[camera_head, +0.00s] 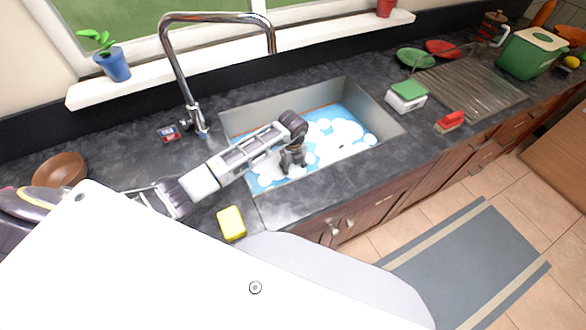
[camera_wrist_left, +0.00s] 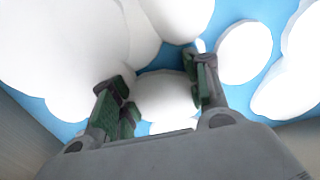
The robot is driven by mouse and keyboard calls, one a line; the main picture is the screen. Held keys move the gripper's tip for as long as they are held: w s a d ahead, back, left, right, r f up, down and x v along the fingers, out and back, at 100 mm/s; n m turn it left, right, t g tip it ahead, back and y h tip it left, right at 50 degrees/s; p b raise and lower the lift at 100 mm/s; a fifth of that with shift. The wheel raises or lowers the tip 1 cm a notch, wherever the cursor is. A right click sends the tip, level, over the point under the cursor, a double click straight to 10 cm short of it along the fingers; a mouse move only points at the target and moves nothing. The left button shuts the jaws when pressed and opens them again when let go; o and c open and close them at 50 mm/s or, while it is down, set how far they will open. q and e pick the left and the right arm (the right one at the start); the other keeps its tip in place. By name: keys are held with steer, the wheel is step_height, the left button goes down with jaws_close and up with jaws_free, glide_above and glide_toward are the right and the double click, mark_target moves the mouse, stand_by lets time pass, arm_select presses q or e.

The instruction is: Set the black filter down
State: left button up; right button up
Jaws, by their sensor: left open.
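My left gripper (camera_head: 289,164) reaches down into the sink (camera_head: 380,122), over blue water with white foam. In the left wrist view, its two green-padded fingers (camera_wrist_left: 160,88) are spread apart with only white foam and blue water between them. No black filter can be made out in either view. A small dark spot shows among the foam to the right of the gripper in the head view, too small to identify. My right gripper is not in view.
A tall faucet (camera_head: 184,85) stands behind the sink. A yellow sponge (camera_head: 231,223) lies on the front counter and a brown bowl (camera_head: 60,170) at left. A white-and-green box (camera_head: 406,98), red brush (camera_head: 450,122) and ridged drainboard (camera_head: 470,88) are to the right.

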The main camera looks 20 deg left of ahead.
arm_select(q)
step_height(320, 180, up, 12)
steer(key=shift+f+b, duration=0.15)
steer(key=shift+b, duration=0.15)
stand_by(0.3)
